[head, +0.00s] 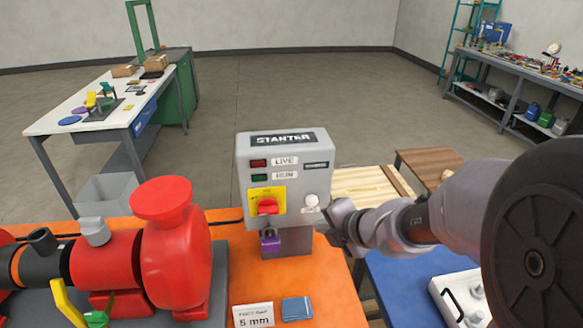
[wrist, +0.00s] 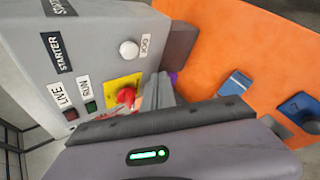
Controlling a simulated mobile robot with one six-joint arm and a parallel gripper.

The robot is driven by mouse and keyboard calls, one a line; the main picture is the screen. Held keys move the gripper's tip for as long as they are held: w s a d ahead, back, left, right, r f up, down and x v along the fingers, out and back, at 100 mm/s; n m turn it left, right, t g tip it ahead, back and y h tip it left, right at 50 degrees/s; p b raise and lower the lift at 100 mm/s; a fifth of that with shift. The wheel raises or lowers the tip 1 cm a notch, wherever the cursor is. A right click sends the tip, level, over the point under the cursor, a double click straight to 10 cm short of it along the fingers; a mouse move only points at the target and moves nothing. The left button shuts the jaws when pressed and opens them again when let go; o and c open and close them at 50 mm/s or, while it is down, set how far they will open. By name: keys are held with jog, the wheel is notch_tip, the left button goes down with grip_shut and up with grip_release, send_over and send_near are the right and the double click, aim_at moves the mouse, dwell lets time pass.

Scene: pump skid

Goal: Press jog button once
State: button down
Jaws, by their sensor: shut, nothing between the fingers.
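The grey starter box (head: 284,150) stands on the orange bench top. Its white round jog button (head: 312,200) is at the lower right of the front face. In the wrist view the jog button (wrist: 128,49) sits beside its JOG label (wrist: 145,44). My gripper (head: 335,222) is shut and empty, just right of and slightly below the button in the head view. In the wrist view my fingers (wrist: 158,90) are in front of the panel, apart from the button in the picture. The exact gap cannot be told.
A red rotary switch (head: 267,206) on a yellow plate is left of the button, with a purple padlock (head: 270,242) below. Red LIVE and green RUN lamps sit higher. A red pump (head: 175,250) stands left. A 5 mm card (head: 253,315) and blue pad (head: 297,308) lie in front.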

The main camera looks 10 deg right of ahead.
jog(key=shift+w+p, duration=0.5)
jog(key=shift+w, duration=1.9)
jog(key=shift+w, duration=0.4)
jog(key=shift+w+p, duration=0.45)
dwell(0.7)
jog(key=shift+s, duration=0.85)
jog(key=shift+s+b, duration=0.35)
jog(key=shift+s, duration=2.15)
